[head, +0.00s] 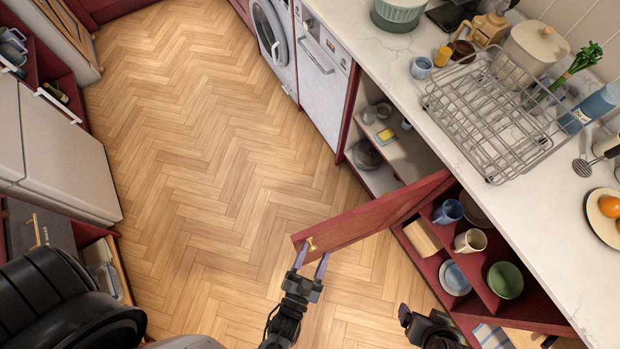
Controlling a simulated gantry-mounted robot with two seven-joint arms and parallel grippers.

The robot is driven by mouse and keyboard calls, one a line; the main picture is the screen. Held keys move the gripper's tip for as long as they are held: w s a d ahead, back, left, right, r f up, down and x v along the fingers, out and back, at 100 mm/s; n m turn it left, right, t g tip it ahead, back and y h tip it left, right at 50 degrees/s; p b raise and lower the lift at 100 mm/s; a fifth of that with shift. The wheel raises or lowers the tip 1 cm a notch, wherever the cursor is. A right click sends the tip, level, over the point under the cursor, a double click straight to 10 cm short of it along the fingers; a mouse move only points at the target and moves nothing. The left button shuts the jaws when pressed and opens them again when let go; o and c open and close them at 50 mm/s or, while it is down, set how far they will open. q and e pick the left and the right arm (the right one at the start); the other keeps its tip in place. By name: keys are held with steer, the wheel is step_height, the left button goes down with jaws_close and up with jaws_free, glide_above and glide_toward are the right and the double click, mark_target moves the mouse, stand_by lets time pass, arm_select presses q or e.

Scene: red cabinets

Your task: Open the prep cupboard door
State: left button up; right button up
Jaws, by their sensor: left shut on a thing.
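The red cupboard door (365,219) under the worktop stands swung well out from the cabinet over the floor. A small brass knob (311,244) sits near its free edge. My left gripper (311,262) has its purple-grey fingers at this knob and is shut on it. My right gripper (430,326) is low at the bottom, right of the left one and apart from the door; its fingers are not clear.
Open shelves with a blue mug (448,211), a cream mug (470,241) and a green bowl (505,280) lie right of the door. Above is the worktop (545,220) with a dish rack (490,115). The wooden floor (200,150) left of the door is clear.

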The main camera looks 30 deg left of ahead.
arm_select(q)
steer(key=shift+w+d+r, duration=0.2)
steer(key=shift+d+r, duration=0.1)
steer(key=shift+r, duration=0.1)
steer(key=s+d, duration=0.1)
steer(key=s, duration=1)
steer(key=shift+d+f, duration=0.15)
steer(key=shift+f, duration=0.2)
steer(key=shift+s, duration=0.1)
